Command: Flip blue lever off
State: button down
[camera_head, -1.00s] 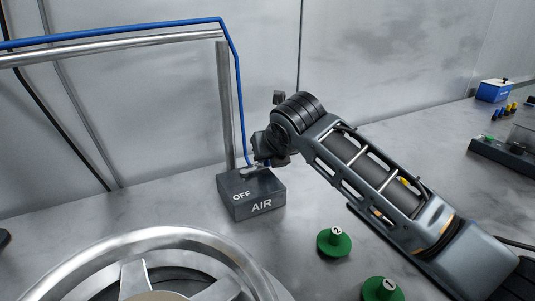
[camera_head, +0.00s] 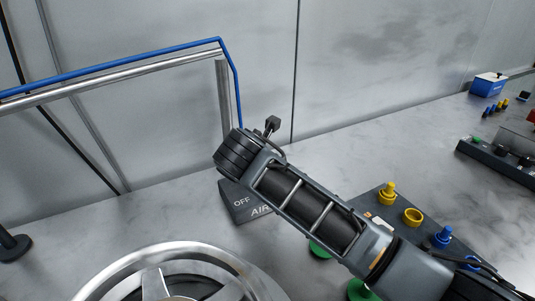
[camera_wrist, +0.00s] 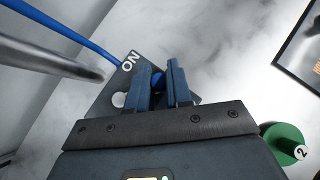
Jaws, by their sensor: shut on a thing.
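The dark air box (camera_head: 240,207) stands on the grey table against the wall post, with "OFF" and part of "AIR" readable on it. My arm covers its top and right side in the head view. In the wrist view the box (camera_wrist: 107,98) shows the word "ON" and a round silver fitting. The blue lever (camera_wrist: 158,80) shows as a small blue patch between the fingers of my gripper (camera_wrist: 159,68). My gripper is shut on it. Most of the lever is hidden by the fingers, and the head view hides the fingers and the lever behind my arm.
A blue hose (camera_head: 130,61) runs along a metal rail (camera_head: 120,75) and down toward the box. A large silver wheel (camera_head: 190,259) is in front. Green numbered pieces (camera_wrist: 287,144) and a dark tray (camera_head: 383,208) with yellow and blue parts lie to the right.

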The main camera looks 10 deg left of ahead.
jog(key=m+p, duration=0.1)
jog(key=s+m+h, duration=0.1)
jog(key=h+p, duration=0.1)
jog(key=shift+s+a+r+m+g+p, duration=0.25)
jog(key=shift+s+m+g+p, duration=0.05)
jog(key=shift+m, duration=0.1)
jog(key=m+h, duration=0.1)
jog(key=s+m+g+p, duration=0.1)
jog(key=shift+s+a+f+m+h, duration=0.1)
jog(key=shift+a+f+m+h, duration=0.05)
jog(key=shift+a+m+h, duration=0.2)
jog(key=shift+s+a+f+m+g+h, duration=0.15)
jog(key=shift+s+m+g+h, duration=0.2)
jog(key=shift+m, duration=0.3)
jog(key=shift+s+a+m+g+h, duration=0.15)
jog(key=shift+m+g+h, duration=0.3)
jog(key=shift+m, duration=0.15)
jog(key=shift+s+a+m+g+h+b, duration=0.25)
jog(key=shift+m+g+b, duration=0.15)
jog(key=shift+m+b, duration=0.2)
jog(key=shift+s+a+m+g+h+b, duration=0.2)
jog(key=shift+m+g+b, duration=0.25)
jog(key=shift+m, duration=0.25)
jog(key=c, duration=1.1)
grip_release()
jog(key=shift+o, duration=0.2)
